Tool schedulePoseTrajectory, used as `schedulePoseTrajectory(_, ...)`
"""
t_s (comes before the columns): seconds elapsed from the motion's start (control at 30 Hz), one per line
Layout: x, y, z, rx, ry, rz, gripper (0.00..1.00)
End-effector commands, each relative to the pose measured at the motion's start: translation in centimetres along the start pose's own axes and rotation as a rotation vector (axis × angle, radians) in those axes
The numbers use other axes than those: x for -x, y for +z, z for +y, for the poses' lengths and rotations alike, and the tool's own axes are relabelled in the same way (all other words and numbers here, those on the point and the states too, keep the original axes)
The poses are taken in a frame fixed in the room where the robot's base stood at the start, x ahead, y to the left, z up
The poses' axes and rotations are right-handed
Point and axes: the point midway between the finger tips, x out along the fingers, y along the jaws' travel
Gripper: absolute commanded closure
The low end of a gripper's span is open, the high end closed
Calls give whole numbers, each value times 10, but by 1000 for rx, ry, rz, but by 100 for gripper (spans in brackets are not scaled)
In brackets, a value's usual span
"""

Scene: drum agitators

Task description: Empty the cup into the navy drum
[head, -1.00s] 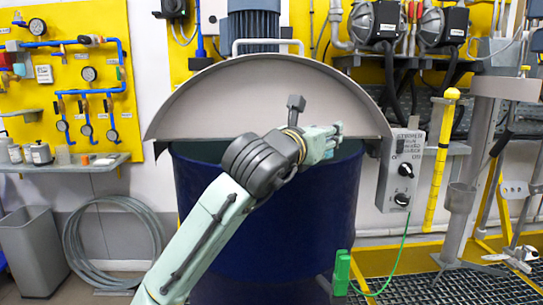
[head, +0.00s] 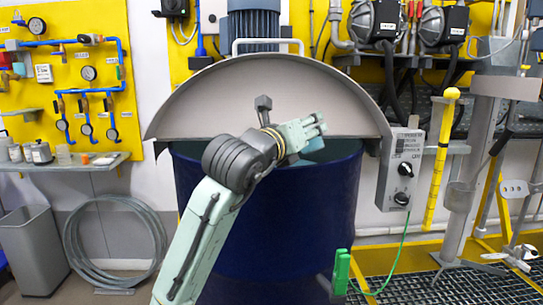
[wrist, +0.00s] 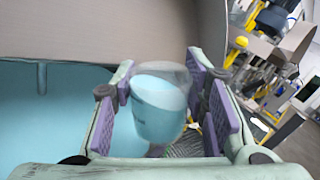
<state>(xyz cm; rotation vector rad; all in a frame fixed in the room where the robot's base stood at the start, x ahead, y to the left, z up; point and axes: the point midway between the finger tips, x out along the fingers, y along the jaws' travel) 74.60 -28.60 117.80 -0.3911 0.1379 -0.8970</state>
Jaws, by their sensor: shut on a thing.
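The cup (wrist: 158,112) is a clear or pale blue tumbler in the wrist view, and my gripper (wrist: 160,105) is shut on it between purple pads. Its mouth looks tilted; I cannot tell how much it holds. In the head view my gripper (head: 314,130) is over the front right part of the navy drum's opening, and the cup is mostly hidden by the fingers. The navy drum (head: 320,215) stands upright with its half lid (head: 270,100) raised behind. Its pale teal inside (wrist: 50,125) shows at the left of the wrist view.
A grey control box (head: 401,168) hangs right of the drum, with a yellow post (head: 441,160) beside it. A shelf (head: 75,163) with small bottles is at left, above a grey bin (head: 32,245) and coiled hose (head: 112,245). The lid stands close behind my gripper.

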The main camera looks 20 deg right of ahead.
Motion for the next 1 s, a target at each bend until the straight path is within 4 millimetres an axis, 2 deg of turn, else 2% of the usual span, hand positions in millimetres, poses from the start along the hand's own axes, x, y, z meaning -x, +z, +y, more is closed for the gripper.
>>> schedulePoseTrajectory(1.0, 2, 0, 16, 138, 1, -15, 89)
